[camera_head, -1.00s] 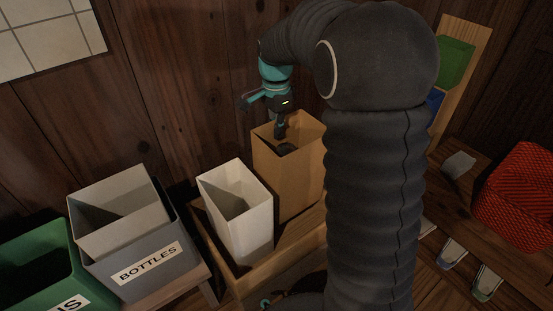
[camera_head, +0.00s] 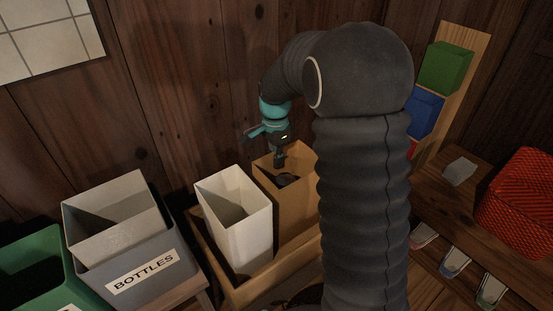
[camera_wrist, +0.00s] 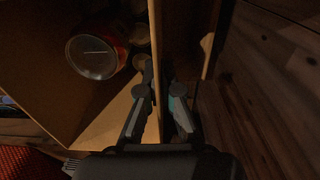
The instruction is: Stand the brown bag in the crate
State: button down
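The brown bag (camera_head: 286,208) stands upright in the wooden crate (camera_head: 246,295), to the right of a white bag. My arm hides its right side and part of its foot, so I cannot tell whether it rests on the crate floor. My gripper (camera_head: 279,163) points down at the bag's rim. In the wrist view my gripper (camera_wrist: 158,85) has one finger on each side of the bag's wall (camera_wrist: 156,50) and is shut on it. A red can with a silver top (camera_wrist: 95,55) and other round tops show inside the bag.
The white bag (camera_head: 240,225) stands open in the crate's left part. A grey bin marked BOTTLES (camera_head: 140,262) and a green bin (camera_head: 45,275) are at left. A red woven basket (camera_head: 520,200) is at right. A wooden wall rises close behind.

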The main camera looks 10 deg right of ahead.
jog(key=shift+f, duration=0.15)
jog(key=c, duration=1.3)
grip_release()
notch_tip(320, 180, up, 12)
jog(key=p, duration=0.2)
jog(key=s+r+n+t, duration=0.1)
jog(key=s+r+n, duration=0.25)
jog(key=s, duration=0.35)
jog(key=s+r+n+t, duration=0.2)
jog(key=s+r+n, duration=0.15)
jog(key=s, duration=0.35)
jog(key=shift+s+d+f+n+t, duration=0.1)
jog(key=shift+s+f+n+t, duration=0.35)
jog(key=shift+s+n, duration=1.3)
jog(key=shift+s+a+f+n+t, duration=0.1)
jog(key=shift+s+f+n+t, duration=0.35)
jog(key=shift+s, duration=2.65)
jog(key=shift+s+d+f+n+t, duration=0.1)
jog(key=shift+s+f+n+t, duration=0.65)
jog(key=shift+s, duration=1.65)
jog(key=shift+r+n+g, duration=0.25)
